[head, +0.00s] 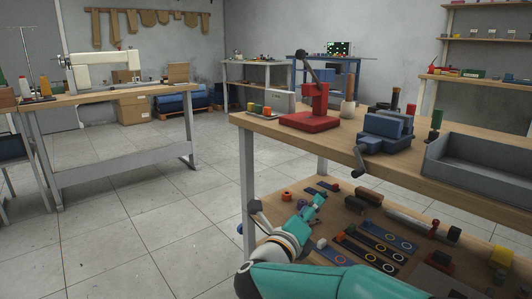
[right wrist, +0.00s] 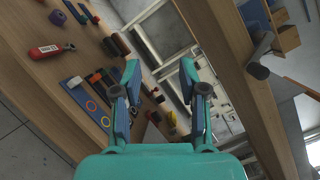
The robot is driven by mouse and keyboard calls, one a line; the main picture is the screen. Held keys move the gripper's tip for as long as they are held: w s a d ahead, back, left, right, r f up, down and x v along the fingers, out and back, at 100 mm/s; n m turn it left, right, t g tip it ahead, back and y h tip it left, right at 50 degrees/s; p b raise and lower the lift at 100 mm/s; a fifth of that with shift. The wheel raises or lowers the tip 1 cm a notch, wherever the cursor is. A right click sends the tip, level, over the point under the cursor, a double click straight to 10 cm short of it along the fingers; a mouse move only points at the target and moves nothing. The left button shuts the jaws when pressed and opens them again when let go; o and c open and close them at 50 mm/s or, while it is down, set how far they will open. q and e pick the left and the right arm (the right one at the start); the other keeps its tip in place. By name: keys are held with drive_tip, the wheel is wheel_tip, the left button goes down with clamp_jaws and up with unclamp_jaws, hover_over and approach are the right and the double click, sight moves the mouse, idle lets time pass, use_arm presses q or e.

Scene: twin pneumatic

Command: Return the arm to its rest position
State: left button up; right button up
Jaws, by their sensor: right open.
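My right arm, teal with a white and dark wrist, comes in from the bottom of the head view. My right gripper (head: 312,208) is over the lower shelf of the wooden workbench, below the tabletop. In the right wrist view its two blue-grey fingers (right wrist: 159,72) stand wide apart with nothing between them. Beyond them are the shelf and bench parts. My left arm and gripper do not show in either view.
The bench tabletop (head: 342,142) overhangs the lower shelf (head: 345,213), where several small parts and tools lie. A red press (head: 316,112), a blue vise (head: 386,129) and a grey tray (head: 478,164) stand on top. The tiled floor (head: 120,225) at left is clear.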

wheel_tip(320, 180, down, 20)
drive_tip(key=d+n+g+y+p, duration=0.1)
drive_tip(key=n+g+y+p, duration=0.1)
drive_tip(key=n+y, duration=0.9)
drive_tip(key=s+f+n+g+p, duration=0.1)
drive_tip(key=s+f+n+g, duration=0.1)
drive_tip(key=s+f+n, duration=0.45)
drive_tip(key=s+f+n+g, duration=0.3)
drive_tip(key=s+f+n, duration=0.1)
drive_tip(key=f, duration=0.5)
drive_tip(key=s+f+n+g+y+p, duration=0.15)
drive_tip(key=s+f+n+g, duration=0.25)
drive_tip(key=s, duration=0.7)
drive_tip(key=s+f+n+g+y+p, duration=0.1)
drive_tip(key=s+f+n+g+y, duration=0.2)
drive_tip(key=s, duration=0.8)
use_arm(q)
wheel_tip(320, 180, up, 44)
drive_tip(key=p, duration=3.7)
drive_tip(key=shift+p, duration=0.3)
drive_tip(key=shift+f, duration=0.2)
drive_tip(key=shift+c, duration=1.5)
use_arm(e)
wheel_tip(320, 180, up, 37)
drive_tip(key=s+g, duration=0.1)
drive_tip(key=shift+s+a+f+h, duration=0.15)
drive_tip(key=shift+a+h, duration=0.15)
drive_tip(key=shift+h, duration=0.15)
